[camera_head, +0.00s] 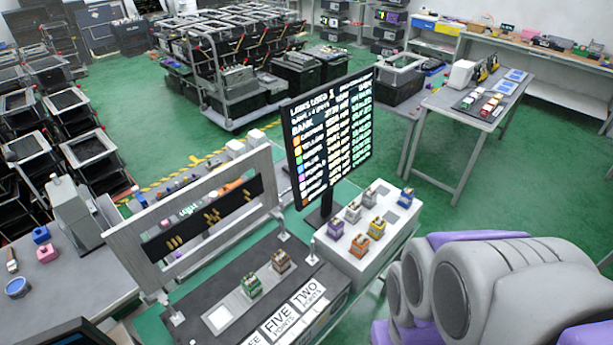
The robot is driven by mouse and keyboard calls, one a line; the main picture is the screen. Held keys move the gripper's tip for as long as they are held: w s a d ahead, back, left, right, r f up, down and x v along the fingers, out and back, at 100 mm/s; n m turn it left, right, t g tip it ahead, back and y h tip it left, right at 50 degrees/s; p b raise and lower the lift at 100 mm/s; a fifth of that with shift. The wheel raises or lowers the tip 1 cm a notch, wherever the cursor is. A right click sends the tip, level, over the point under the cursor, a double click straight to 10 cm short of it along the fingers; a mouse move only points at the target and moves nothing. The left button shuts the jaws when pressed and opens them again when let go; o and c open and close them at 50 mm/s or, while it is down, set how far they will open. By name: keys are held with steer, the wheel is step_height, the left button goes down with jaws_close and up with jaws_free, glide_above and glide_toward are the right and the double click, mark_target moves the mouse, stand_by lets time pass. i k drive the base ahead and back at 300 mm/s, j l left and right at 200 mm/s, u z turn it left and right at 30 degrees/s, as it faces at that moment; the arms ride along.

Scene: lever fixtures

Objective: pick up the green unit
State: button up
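The green unit (251,285) is a small block with a green body and a lighter top. Grey and purple links of my own arm fill the lower right. My gripper is not in view.
A white box (345,255) with several coloured units stands right of the fixture. A black sign (331,135) rises behind it. An upright grey frame (200,220) stands behind the green unit. Cards reading "FIVE" and "TWO POINTS" (293,310) lie in front.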

mark_target(252, 285)
steer(key=k+j+z, duration=0.75)
steer(key=i+j, duration=0.05)
steer(key=j, duration=0.05)
